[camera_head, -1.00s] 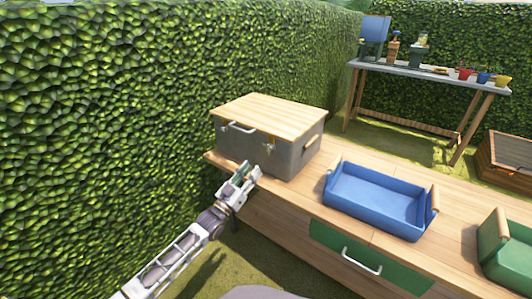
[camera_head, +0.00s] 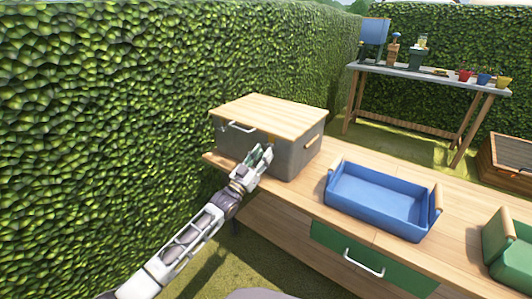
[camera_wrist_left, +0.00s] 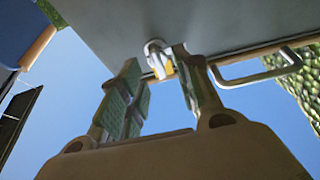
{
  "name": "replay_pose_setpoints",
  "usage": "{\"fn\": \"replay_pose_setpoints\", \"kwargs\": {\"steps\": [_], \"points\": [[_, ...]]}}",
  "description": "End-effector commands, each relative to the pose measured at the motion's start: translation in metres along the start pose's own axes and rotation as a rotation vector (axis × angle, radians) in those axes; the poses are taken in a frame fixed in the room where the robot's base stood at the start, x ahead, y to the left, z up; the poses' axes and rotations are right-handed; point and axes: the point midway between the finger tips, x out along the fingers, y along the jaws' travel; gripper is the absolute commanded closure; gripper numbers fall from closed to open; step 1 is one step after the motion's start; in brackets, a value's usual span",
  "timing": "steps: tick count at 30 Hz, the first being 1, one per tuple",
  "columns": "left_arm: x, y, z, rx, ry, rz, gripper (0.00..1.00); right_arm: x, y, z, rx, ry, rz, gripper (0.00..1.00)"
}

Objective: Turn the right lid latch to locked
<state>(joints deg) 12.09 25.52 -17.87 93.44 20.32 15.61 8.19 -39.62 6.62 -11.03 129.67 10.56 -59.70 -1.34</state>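A grey box (camera_head: 292,156) with a light wood lid (camera_head: 268,113) stands at the far left end of the wooden bench. My left gripper (camera_head: 260,155) is at the box's front face, in front of the right lid latch, which it mostly hides in the head view. In the left wrist view the latch (camera_wrist_left: 158,58) shows as a metal piece with a yellow part, close to the fingertips and nearest the right-hand finger. My left gripper (camera_wrist_left: 157,75) is open, its green-padded fingers apart. I cannot tell whether it touches the latch. My right gripper is out of view.
The box has a front lid handle (camera_head: 241,127), also in the wrist view (camera_wrist_left: 255,78), and a wooden side handle (camera_head: 311,143). A blue tray (camera_head: 375,208) and a green tray (camera_head: 510,250) stand on the bench (camera_head: 300,199). A hedge (camera_head: 110,130) rises close on the left.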

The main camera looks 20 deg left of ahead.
Motion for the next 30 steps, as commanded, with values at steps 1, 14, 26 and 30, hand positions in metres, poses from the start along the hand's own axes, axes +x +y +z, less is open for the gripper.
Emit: {"fn": "replay_pose_setpoints", "kwargs": {"steps": [1, 14, 26, 30], "points": [[0.004, 0.000, 0.000, 0.000, 0.002, 0.000, 0.67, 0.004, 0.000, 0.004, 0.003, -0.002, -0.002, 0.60], [0.025, 0.000, 0.001, -0.001, 0.000, 0.000, 0.67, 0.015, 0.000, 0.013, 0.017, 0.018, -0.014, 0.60], [0.026, 0.000, 0.000, 0.000, 0.000, 0.000, 0.76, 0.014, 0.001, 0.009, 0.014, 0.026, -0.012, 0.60], [0.026, 0.000, 0.000, 0.000, 0.000, 0.000, 0.94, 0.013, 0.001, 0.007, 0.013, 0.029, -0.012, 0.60]]}}
